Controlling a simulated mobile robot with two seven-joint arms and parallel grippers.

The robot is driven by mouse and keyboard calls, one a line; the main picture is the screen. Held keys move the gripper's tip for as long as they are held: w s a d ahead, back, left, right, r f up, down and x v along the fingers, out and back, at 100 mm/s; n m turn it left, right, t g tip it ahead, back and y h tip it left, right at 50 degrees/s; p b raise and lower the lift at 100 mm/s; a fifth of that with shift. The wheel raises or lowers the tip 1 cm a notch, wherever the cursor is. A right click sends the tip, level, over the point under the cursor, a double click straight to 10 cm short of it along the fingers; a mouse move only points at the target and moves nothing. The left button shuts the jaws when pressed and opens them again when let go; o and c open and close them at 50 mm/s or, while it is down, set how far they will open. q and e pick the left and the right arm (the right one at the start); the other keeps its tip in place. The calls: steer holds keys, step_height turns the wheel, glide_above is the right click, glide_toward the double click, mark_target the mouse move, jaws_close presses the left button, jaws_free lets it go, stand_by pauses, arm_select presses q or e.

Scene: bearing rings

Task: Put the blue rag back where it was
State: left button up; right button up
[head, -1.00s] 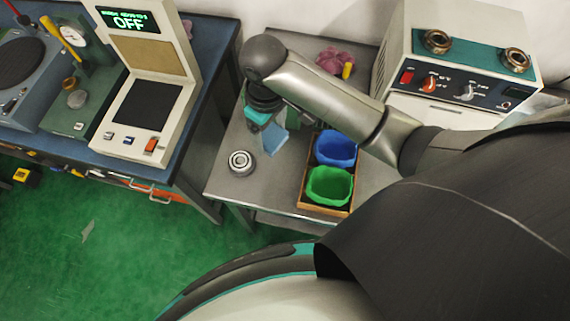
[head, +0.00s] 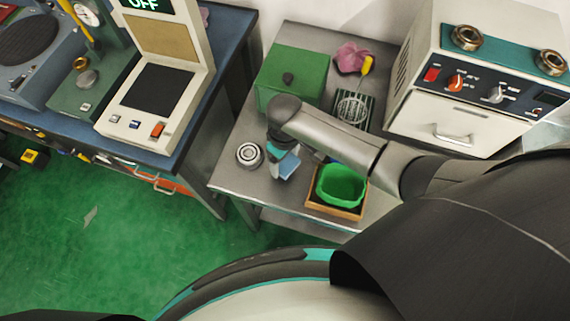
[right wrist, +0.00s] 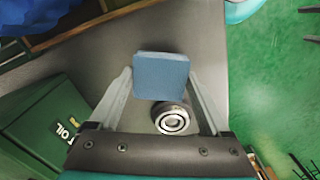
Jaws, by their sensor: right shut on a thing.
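The blue rag (head: 287,166) is a small, flat, light-blue piece. My right gripper (head: 281,155) is shut on it, above the front part of the grey metal table. In the right wrist view the rag (right wrist: 162,76) sits between the two fingertips of my right gripper (right wrist: 160,84). A metal bearing ring (head: 249,155) lies on the table just left of the rag; it also shows in the right wrist view (right wrist: 173,122). The rag looks clear of the table, but the gap is hard to judge. My left gripper is not in view.
A wooden tray (head: 335,210) holds a green bin (head: 341,186); my arm hides its back part. A green box (head: 290,75), a grate (head: 353,107) and a pink cloth (head: 352,58) are behind. A white oven-like machine (head: 485,90) stands right.

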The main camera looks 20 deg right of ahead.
mark_target(285, 162)
steer(key=shift+f+b, duration=0.4)
steer(key=shift+f, duration=1.05)
steer(key=shift+f, duration=0.15)
steer(key=o, duration=1)
step_height(285, 162, up, 12)
steer(key=p, duration=0.3)
